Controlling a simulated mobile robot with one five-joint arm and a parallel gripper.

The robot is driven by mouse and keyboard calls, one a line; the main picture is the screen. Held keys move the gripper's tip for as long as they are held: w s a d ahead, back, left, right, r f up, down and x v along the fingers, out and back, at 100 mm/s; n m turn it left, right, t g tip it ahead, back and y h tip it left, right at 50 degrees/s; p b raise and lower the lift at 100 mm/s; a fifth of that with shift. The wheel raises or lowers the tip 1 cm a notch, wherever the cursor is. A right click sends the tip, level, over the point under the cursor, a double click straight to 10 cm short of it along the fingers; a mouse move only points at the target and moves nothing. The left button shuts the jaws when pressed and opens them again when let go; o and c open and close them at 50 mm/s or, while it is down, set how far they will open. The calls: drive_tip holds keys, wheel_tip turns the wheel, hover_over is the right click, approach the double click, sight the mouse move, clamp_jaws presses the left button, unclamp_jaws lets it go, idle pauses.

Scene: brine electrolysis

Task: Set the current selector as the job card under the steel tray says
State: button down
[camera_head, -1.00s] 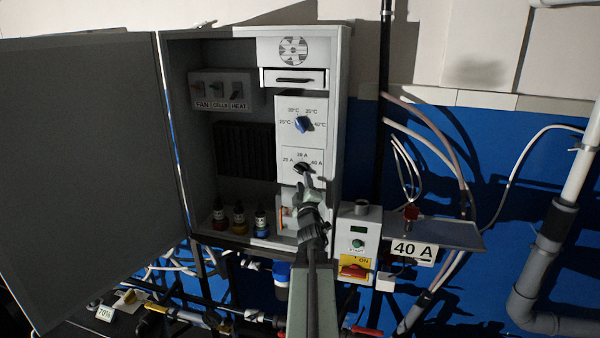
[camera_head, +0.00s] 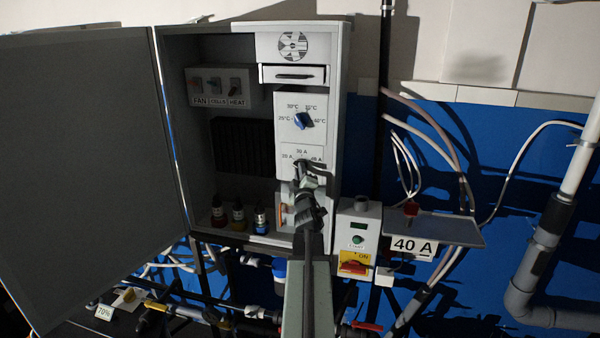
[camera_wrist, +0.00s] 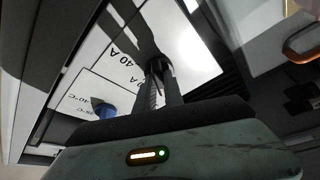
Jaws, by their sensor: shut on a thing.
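The current selector (camera_head: 301,165) is a dark knob on the lower white panel inside the open cabinet, with marks 20 A, 30 A and 40 A around it. My gripper (camera_head: 303,177) reaches up to it from below and is shut on it. In the wrist view the fingers (camera_wrist: 158,75) close on the dark knob beside the 40 A print. The knob's exact pointing is hidden by the fingers. The job card (camera_head: 415,247) reads 40 A and hangs under the steel tray (camera_head: 455,232), right of the cabinet.
A blue temperature knob (camera_head: 303,120) sits just above the selector. Several small bottles (camera_head: 238,217) stand on the cabinet floor at left. The open cabinet door (camera_head: 80,150) fills the left side. A start box (camera_head: 358,232) with a red switch (camera_head: 354,267) is at lower right.

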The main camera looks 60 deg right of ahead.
drive_tip(key=shift+m, duration=0.3)
drive_tip(key=shift+w+r+m+g+h, duration=0.15)
drive_tip(key=shift+m+g+h, duration=0.5)
drive_tip(key=shift+m+g, duration=3.1)
drive_tip(key=shift+w+f+m+g+h, duration=0.2)
drive_tip(key=shift+m+g+h, duration=0.45)
drive_tip(key=shift+m, duration=6.2)
drive_tip(key=shift+w+r+m+g+h, duration=0.2)
drive_tip(key=shift+m+g+h, duration=0.5)
drive_tip(key=shift+m+g, duration=3)
drive_tip(key=m+t, duration=0.3)
drive_tip(key=shift+m, duration=0.3)
drive_tip(key=c, duration=1.4)
unclamp_jaws()
drive_tip(key=shift+c, duration=0.2)
